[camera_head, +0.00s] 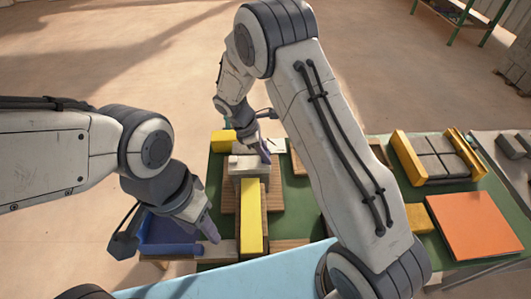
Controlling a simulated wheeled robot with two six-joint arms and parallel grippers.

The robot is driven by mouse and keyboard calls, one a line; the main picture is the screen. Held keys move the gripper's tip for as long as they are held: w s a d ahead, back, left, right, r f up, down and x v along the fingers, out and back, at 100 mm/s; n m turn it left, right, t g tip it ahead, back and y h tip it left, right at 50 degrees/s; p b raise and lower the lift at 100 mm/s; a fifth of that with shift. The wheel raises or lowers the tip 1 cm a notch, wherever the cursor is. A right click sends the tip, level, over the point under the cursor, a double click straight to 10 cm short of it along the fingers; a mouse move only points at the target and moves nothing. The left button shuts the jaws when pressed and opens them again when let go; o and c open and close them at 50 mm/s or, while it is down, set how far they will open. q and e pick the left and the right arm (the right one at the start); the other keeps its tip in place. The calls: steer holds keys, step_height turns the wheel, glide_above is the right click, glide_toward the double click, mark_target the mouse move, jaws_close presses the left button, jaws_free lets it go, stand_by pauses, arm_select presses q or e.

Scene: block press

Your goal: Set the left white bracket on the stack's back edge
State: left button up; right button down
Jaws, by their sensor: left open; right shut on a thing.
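A stack of grey blocks (236,190) stands on a wooden board in the middle of the green table. A long yellow bar (251,215) lies along it from front to back. A white bracket (243,162) is at the stack's back edge. My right gripper (264,152) is shut beside it, seemingly on this bracket; whether the bracket rests on the stack is unclear. Another white piece (277,146) lies just right of that gripper. My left gripper (212,234) is open, low at the front left, close above a pale block (216,250).
A blue tray (165,235) sits at the table's left front. A yellow block (222,140) lies behind the stack. On the right are yellow holders with grey pavers (438,158), an orange plate (474,222) and another yellow block (418,218). My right arm hides the table's middle right.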

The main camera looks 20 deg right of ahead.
steer(key=shift+f, duration=0.35)
steer(key=c, duration=0.5)
jaws_free()
steer(key=s+b+v, duration=0.1)
steer(key=b+v, duration=0.2)
steer(key=v, duration=0.6)
steer(key=s+a+r+m+y, duration=0.25)
steer(key=s+a+r, duration=0.4)
steer(key=s, duration=0.45)
steer(key=s+m+y, duration=0.1)
steer(key=s+m, duration=0.1)
steer(key=s, duration=0.3)
steer(key=s+m+y, duration=0.1)
steer(key=s+m, duration=0.1)
steer(key=s, duration=0.4)
steer(key=s+r+m+t+y, duration=0.1)
steer(key=s+m, duration=0.1)
steer(key=s, duration=0.3)
steer(key=shift+s+d, duration=0.2)
steer(key=shift+d, duration=0.1)
